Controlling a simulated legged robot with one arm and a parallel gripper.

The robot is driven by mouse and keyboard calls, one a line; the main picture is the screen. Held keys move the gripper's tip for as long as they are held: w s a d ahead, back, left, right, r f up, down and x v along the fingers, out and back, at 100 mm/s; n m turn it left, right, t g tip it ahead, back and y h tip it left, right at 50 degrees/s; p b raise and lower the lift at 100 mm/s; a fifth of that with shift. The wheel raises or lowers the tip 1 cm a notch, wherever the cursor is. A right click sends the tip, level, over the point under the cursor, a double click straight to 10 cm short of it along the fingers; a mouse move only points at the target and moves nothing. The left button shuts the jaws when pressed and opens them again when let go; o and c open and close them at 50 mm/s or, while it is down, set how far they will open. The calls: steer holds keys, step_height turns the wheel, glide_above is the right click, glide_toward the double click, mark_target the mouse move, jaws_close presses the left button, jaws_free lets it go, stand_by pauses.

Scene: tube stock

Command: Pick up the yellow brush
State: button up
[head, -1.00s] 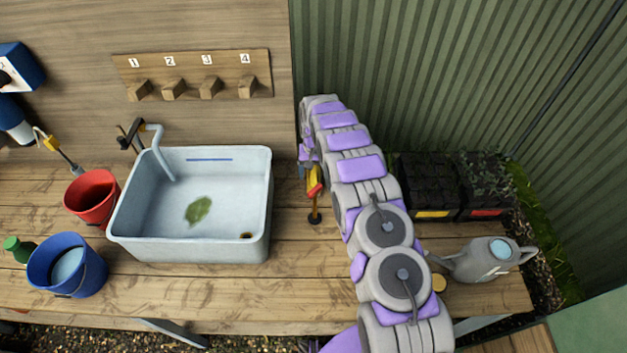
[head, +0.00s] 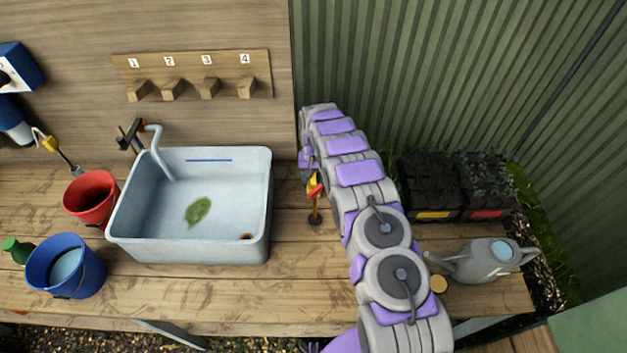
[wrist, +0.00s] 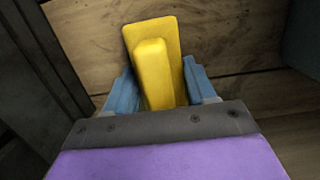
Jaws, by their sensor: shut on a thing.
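The yellow brush (wrist: 158,75) shows in the wrist view as a yellow block with a raised bar, between the two blue fingers of my gripper (wrist: 160,88). My gripper is shut on it. In the head view, my gripper (head: 308,178) is right of the sink and partly hidden by my arm. A small yellow piece (head: 312,183) shows there beside a red part, above an orange stem with a dark round foot (head: 314,220). I cannot tell whether the stem belongs to the brush.
A pale sink (head: 190,250) stands left of my gripper, with a red bucket (head: 92,200) and a blue bucket (head: 85,280) further left. Black crates (head: 430,185) and a grey watering can (head: 485,262) stand right of my arm. A board with numbered pegs (head: 190,75) hangs behind.

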mark_target(314, 174)
steer(key=shift+r, duration=0.1)
steer(key=shift+c, duration=0.3)
step_height(314, 174, up, 10)
steer(key=shift+f+p, duration=0.1)
steer(key=shift+p, duration=0.5)
